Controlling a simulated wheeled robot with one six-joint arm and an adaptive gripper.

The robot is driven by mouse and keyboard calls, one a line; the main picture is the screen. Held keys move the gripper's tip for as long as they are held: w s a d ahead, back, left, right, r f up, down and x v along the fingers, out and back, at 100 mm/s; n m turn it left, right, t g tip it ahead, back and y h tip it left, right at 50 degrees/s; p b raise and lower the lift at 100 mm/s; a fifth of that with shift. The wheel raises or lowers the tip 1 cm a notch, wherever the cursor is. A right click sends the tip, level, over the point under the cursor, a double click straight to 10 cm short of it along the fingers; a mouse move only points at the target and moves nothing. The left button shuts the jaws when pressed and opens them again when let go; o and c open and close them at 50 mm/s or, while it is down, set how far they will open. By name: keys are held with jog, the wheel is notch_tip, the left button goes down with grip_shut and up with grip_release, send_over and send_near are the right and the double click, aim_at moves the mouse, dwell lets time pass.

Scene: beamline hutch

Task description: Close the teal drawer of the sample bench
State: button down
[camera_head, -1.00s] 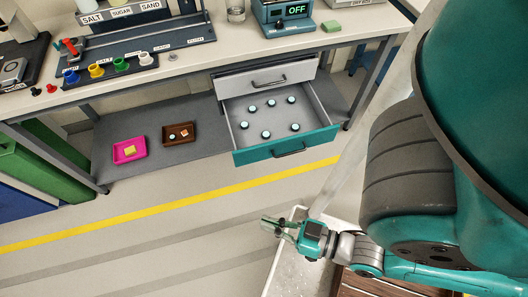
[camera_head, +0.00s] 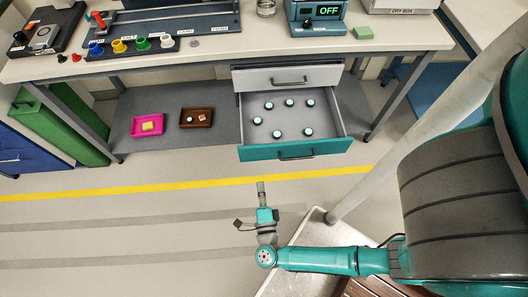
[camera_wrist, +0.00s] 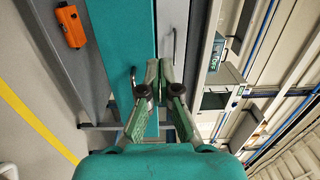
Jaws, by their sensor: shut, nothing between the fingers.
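The teal drawer (camera_head: 330,148) of the sample bench is pulled open below a grey drawer. Its teal front has a dark bar handle (camera_head: 296,155), and several small round dark pieces with pale tops lie inside. My gripper (camera_head: 261,184) is shut and empty, in front of the drawer's left part and apart from it in the head view. In the wrist view, which is turned sideways, my gripper (camera_wrist: 159,64) points towards the teal drawer front (camera_wrist: 125,30). The drawer handle (camera_wrist: 133,80) shows beside the fingers. I cannot tell the exact gap there.
The grey drawer (camera_head: 265,79) above is shut. The bench top (camera_head: 230,54) carries instruments and colored cups. A pink tray (camera_head: 136,131) and a brown tray (camera_head: 182,124) rest on the lower shelf. Open floor with a yellow line (camera_head: 110,190) lies in front.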

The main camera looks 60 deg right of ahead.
jog(key=f, duration=0.1)
send_near(257, 148)
jog(key=shift+m+g, duration=0.3)
jog(key=shift+m, duration=0.1)
jog(key=shift+r+x, duration=0.2)
jog(key=shift+x, duration=3.4)
jog(key=shift+w, duration=0.1)
jog(key=x, duration=2.3)
jog(key=shift+w+d, duration=0.3)
jog(key=shift+r, duration=0.15)
